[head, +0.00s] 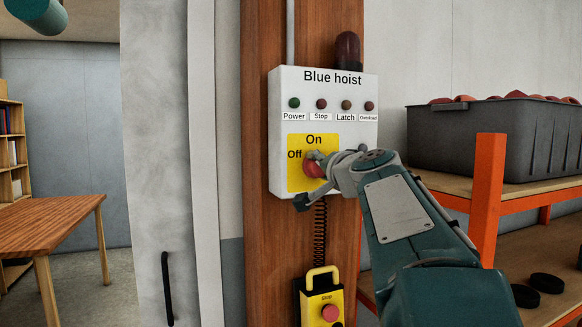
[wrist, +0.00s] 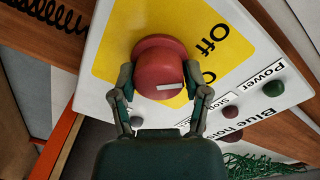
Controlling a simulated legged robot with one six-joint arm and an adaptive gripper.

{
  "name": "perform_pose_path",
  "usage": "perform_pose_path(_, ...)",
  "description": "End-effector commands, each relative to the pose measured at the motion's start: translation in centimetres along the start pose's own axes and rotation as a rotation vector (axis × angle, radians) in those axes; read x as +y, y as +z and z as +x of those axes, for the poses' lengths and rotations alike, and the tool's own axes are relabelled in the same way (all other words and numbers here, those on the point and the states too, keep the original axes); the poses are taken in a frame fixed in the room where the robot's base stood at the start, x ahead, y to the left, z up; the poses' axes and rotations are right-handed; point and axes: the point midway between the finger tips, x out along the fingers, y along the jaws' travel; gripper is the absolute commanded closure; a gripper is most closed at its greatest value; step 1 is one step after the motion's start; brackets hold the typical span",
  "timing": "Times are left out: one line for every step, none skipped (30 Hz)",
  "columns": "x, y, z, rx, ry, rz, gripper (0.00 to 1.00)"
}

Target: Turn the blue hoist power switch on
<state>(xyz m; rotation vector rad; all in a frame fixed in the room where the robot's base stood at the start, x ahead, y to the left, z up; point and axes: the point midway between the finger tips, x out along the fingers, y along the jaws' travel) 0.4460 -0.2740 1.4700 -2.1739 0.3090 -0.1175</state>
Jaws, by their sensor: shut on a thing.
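The blue hoist power switch is a red round knob (head: 313,170) on a yellow plate (head: 328,183), with "On" above it and "Off" to its upper left. The plate is on a white control box labelled "Blue hoist" (head: 362,84). My gripper (head: 309,180) reaches in from the right and is shut on the knob. In the wrist view the fingers (wrist: 159,88) hold the red knob (wrist: 158,58) from two sides. A short white mark shows on the knob's face; I cannot tell surely which label it points to. The Power lamp (head: 294,103) looks dark green.
The box is mounted on a wooden post (head: 262,235). A yellow pendant control (head: 323,308) with a red button hangs below it on a coiled cord. An orange-framed shelf (head: 490,200) with a grey crate (head: 480,145) stands at right. A wooden table (head: 40,222) is at left.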

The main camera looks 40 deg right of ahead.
Motion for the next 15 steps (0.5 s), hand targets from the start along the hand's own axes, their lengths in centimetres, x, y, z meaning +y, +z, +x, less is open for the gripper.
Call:
perform_pose_path(-0.13, -0.12, 0.07, 0.002, -0.003, 0.045, 0.87)
perform_pose_path(-0.12, -0.12, 0.08, 0.000, -0.003, 0.073, 0.87)
perform_pose_path(-0.10, -0.12, 0.08, -0.001, -0.002, 0.112, 0.87)
perform_pose_path(-0.09, -0.12, 0.09, -0.003, -0.002, 0.140, 0.87)
perform_pose_path(-0.08, -0.12, 0.09, -0.004, -0.002, 0.168, 0.87)
perform_pose_path(-0.07, -0.12, 0.09, -0.006, -0.002, 0.207, 0.87)
perform_pose_path(-0.06, -0.12, 0.10, -0.007, -0.001, 0.235, 0.87)
perform_pose_path(-0.05, -0.12, 0.10, -0.009, -0.001, 0.263, 0.87)
perform_pose_path(-0.03, -0.11, 0.10, -0.011, -0.001, 0.302, 0.87)
perform_pose_path(-0.02, -0.11, 0.11, -0.012, -0.001, 0.330, 0.87)
perform_pose_path(-0.01, -0.11, 0.11, -0.014, 0.000, 0.357, 0.87)
perform_pose_path(0.00, -0.11, 0.11, -0.015, 0.000, 0.394, 0.87)
perform_pose_path(0.01, -0.11, 0.12, -0.016, 0.000, 0.420, 0.87)
perform_pose_path(0.02, -0.11, 0.12, -0.017, 0.000, 0.446, 0.87)
perform_pose_path(0.04, -0.10, 0.12, -0.019, 0.000, 0.480, 0.87)
